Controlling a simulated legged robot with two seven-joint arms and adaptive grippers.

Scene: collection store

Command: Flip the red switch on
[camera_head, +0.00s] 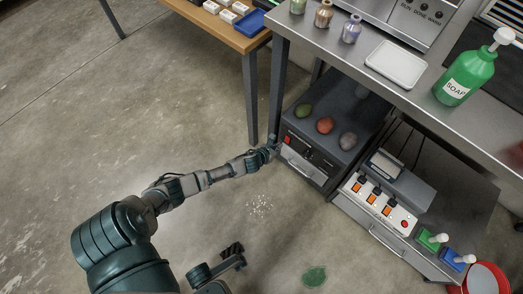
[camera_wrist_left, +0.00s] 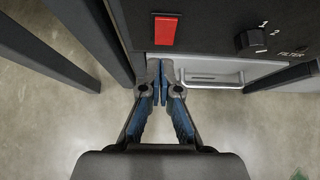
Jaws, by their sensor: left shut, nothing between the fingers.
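The red switch (camera_head: 287,139) is a small red rectangle on the front of a dark grey box unit under the metal bench. In the left wrist view the red switch (camera_wrist_left: 165,31) is set in a black panel and shows unobstructed. My left gripper (camera_head: 273,146) is at the left front edge of that unit, close to the switch. In the left wrist view my left gripper (camera_wrist_left: 160,72) is shut and empty, its tips just below the switch in the picture; contact cannot be told. A dark part at the bottom of the head view seems to be my right gripper (camera_head: 232,254); its jaw state is unclear.
A knob (camera_wrist_left: 252,40) sits right of the switch and a pale drawer handle (camera_wrist_left: 215,78) below. Table legs (camera_head: 250,95) stand close left of the unit. A panel with orange switches (camera_head: 371,198) is to the right. The floor at left is clear.

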